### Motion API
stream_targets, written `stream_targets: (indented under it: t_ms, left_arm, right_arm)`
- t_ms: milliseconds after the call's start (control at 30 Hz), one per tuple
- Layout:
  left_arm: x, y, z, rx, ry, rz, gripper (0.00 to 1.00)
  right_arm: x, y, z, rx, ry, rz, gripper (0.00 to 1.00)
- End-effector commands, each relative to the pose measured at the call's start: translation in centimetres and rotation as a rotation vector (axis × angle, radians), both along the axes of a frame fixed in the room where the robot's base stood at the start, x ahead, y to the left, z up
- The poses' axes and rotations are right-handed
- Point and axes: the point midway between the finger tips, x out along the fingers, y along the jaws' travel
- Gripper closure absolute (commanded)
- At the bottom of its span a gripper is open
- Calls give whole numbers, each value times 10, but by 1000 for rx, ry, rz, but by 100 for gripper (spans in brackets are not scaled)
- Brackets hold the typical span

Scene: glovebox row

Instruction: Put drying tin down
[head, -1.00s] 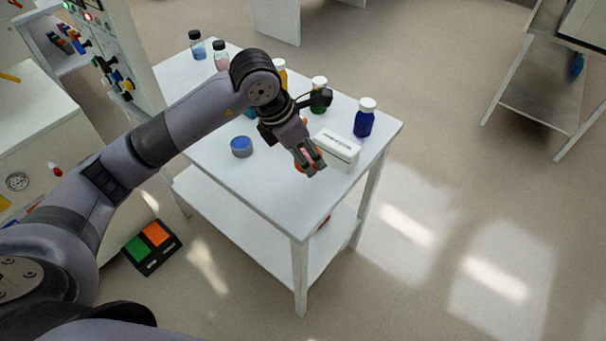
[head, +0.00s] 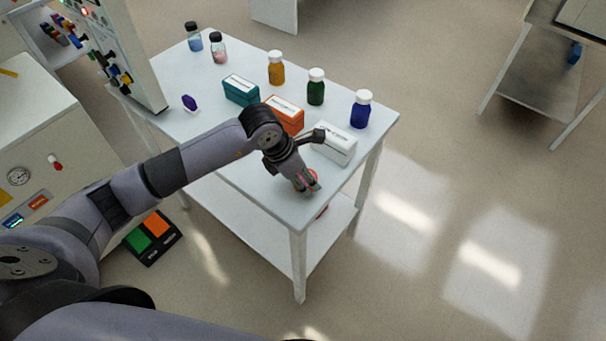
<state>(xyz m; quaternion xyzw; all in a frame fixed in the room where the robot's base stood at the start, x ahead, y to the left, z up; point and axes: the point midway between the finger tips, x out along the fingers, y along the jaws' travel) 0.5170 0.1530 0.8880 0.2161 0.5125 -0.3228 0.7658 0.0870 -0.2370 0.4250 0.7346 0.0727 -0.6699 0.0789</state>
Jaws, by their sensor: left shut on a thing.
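My left gripper (head: 307,186) is over the near corner of the white table (head: 250,188), in front of the white box. It is shut on a small red-orange thing (head: 313,175), likely the drying tin, which is mostly hidden by the fingers. Whether the tin touches the tabletop I cannot tell. My right gripper is not in view.
A white box (head: 335,144), an orange box (head: 284,117) and a teal box (head: 241,90) stand behind the gripper. Blue (head: 360,110), green (head: 316,88) and amber (head: 276,69) bottles line the far edge. A purple item (head: 190,103) lies left.

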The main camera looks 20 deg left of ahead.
Motion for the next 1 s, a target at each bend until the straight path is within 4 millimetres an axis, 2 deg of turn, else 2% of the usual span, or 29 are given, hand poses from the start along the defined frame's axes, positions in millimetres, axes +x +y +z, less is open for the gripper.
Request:
stream_targets:
  t_ms: [67, 100, 400, 767, 800, 1000]
  left_arm:
    - [0, 0, -2, 0, 0, 0, 81]
    - [0, 0, -3, 0, 0, 0, 51]
    - [0, 0, -2, 0, 0, 0, 32]
    - [0, 0, 3, 0, 0, 1, 32]
    - [0, 2, 4, 1, -2, 1, 32]
    - [-9, 12, 37, 2, -6, 0, 32]
  right_arm:
    - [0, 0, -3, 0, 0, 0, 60]
    - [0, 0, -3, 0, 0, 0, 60]
    - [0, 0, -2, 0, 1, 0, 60]
    - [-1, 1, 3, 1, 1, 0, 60]
    - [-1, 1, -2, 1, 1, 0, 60]
    - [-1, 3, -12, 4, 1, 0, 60]
